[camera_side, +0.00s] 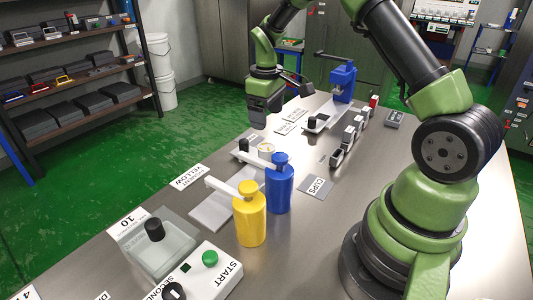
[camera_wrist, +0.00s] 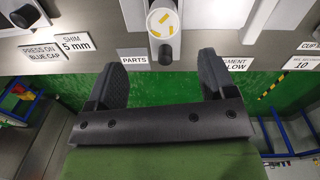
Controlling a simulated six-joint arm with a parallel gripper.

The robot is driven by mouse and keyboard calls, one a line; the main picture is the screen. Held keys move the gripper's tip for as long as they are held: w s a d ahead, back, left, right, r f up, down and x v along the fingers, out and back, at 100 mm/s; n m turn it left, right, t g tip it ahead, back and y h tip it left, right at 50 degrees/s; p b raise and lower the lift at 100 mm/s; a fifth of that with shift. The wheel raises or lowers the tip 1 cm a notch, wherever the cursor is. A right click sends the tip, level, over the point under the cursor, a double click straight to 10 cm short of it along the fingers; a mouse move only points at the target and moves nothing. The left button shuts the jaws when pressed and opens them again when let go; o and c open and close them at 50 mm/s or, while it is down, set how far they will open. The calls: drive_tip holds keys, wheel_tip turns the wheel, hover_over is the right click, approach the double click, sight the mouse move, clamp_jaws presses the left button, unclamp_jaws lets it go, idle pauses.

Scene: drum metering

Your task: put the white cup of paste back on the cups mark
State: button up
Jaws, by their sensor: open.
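The cups mark (camera_side: 315,188) is a grey patch with a "CUPS" label on the table, right of the blue drum, and it looks bare. A round white container (camera_side: 265,149) with yellow pieces sits on a grey plate behind the blue drum. It also shows at the top of the wrist view (camera_wrist: 163,21), beside a "PARTS" label. I cannot tell whether it is the white cup; no paste is clearly seen. My gripper (camera_side: 259,122) is above the far left table edge, apart from the container. In the wrist view its jaws (camera_wrist: 162,66) are apart and empty.
A blue drum (camera_side: 279,185) and a yellow drum (camera_side: 250,217) stand left of the mark. A blue press (camera_side: 342,82) and several small black-and-white blocks (camera_side: 348,138) stand further back. A START box (camera_side: 205,275) is in front. Table right of the mark is clear.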

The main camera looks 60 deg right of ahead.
drive_tip(key=f, duration=0.5)
drive_tip(key=shift+d+f, duration=0.3)
drive_tip(key=shift+w+a+f, duration=0.1)
drive_tip(key=shift+a+f, duration=0.05)
drive_tip(key=shift+f, duration=1.25)
drive_tip(key=shift+w+a+f, duration=0.1)
drive_tip(key=shift+f, duration=1.25)
drive_tip(key=c, duration=1.1)
wheel_tip(320, 180, up, 8)
drive_tip(key=r, duration=0.1)
drive_tip(key=a, duration=0.1)
drive_tip(key=r, duration=0.1)
drive_tip(key=shift+s+a+r, duration=0.25)
drive_tip(key=shift+a+r, duration=0.05)
drive_tip(key=shift+a, duration=0.05)
drive_tip(key=s+a+r+m, duration=0.1)
drive_tip(key=s+a+r, duration=0.25)
drive_tip(key=a, duration=0.25)
drive_tip(key=s+a+r, duration=0.2)
drive_tip(key=s+a, duration=0.2)
drive_tip(key=a, duration=0.1)
drive_tip(key=n, duration=0.1)
hover_over(266, 147)
wheel_tip(266, 147, down, 6)
drive_tip(key=shift+d+f, duration=0.1)
